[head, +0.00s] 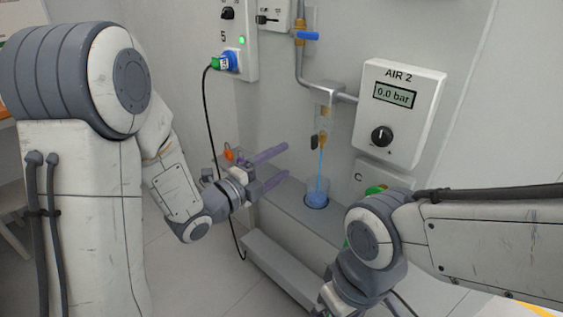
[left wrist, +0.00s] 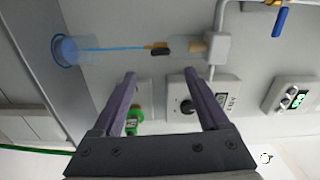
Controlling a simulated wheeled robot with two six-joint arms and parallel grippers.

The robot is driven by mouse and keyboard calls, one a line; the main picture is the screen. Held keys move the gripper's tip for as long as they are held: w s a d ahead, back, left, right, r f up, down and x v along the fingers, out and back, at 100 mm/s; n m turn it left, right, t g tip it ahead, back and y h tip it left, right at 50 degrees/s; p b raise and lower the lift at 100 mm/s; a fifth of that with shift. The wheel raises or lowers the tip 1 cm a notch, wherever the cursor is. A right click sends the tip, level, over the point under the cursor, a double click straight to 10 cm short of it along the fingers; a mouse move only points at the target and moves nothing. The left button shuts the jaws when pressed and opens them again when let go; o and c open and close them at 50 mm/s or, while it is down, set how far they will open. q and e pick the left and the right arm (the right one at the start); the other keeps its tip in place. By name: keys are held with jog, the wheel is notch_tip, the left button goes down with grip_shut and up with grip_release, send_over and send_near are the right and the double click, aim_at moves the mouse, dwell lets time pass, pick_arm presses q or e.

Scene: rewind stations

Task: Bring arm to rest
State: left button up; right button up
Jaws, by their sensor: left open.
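My left arm bends down from the left side of the head view. My right arm comes in from the right and bends down to the bottom edge; its gripper is out of the picture.
The AIR 2 box (head: 400,108) reads 0.0 bar. A black cable (head: 206,120) hangs from the blue-green plug (head: 224,61) behind my left gripper.

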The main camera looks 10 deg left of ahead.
pick_arm(q)
jog(key=s+d+f+n+g+y, duration=0.3)
jog(key=s+f+n+g+y, duration=0.35)
jog(key=n, duration=0.25)
jog(key=s+f+n+g+y, duration=0.1)
jog(key=s+n+g+y, duration=0.45)
jog(key=s, duration=1.75)
notch_tip(320, 180, up, 25)
jog(key=n+g+h+p, duration=0.2)
jog(key=p, duration=2.3)
jog(key=shift+w+r+n+g+p, duration=0.2)
jog(key=shift+w+n+g+p, duration=0.1)
jog(key=shift+n, duration=0.05)
jog(key=shift+d, duration=0.1)
